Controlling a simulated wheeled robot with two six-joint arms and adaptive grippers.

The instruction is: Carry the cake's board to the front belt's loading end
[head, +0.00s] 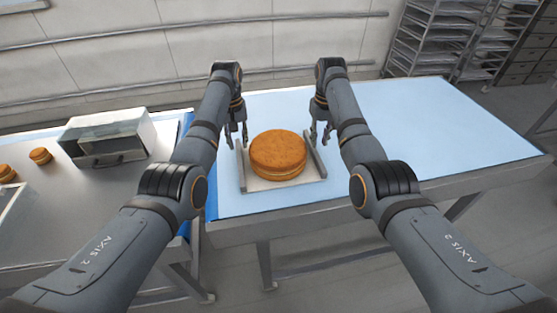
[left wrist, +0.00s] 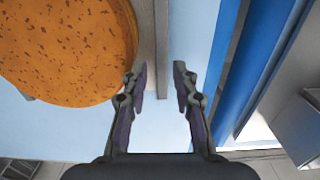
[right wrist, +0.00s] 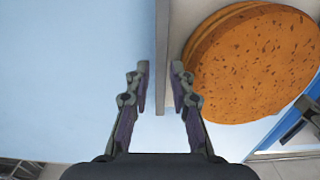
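The cake (head: 278,155) is a round, orange-brown sandwich cake. It lies flat on a pale board (head: 285,186) with an upright rail along its left and right sides, on a light blue surface. My left gripper (head: 238,138) is open at the left rail; in the left wrist view that rail (left wrist: 160,40) runs between the fingers (left wrist: 160,85). My right gripper (head: 321,136) is open at the right rail; in the right wrist view that rail (right wrist: 162,40) runs between the fingers (right wrist: 160,85). Neither gripper is shut on its rail. I cannot tell how deep the fingers reach.
The blue surface (head: 420,115) is clear to the right. On the left, a grey table (head: 70,210) bears a glass-topped box (head: 108,138) and small round cakes (head: 40,155). A blue strip (head: 186,125) edges the surface at left. Racks (head: 440,45) stand at the back right.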

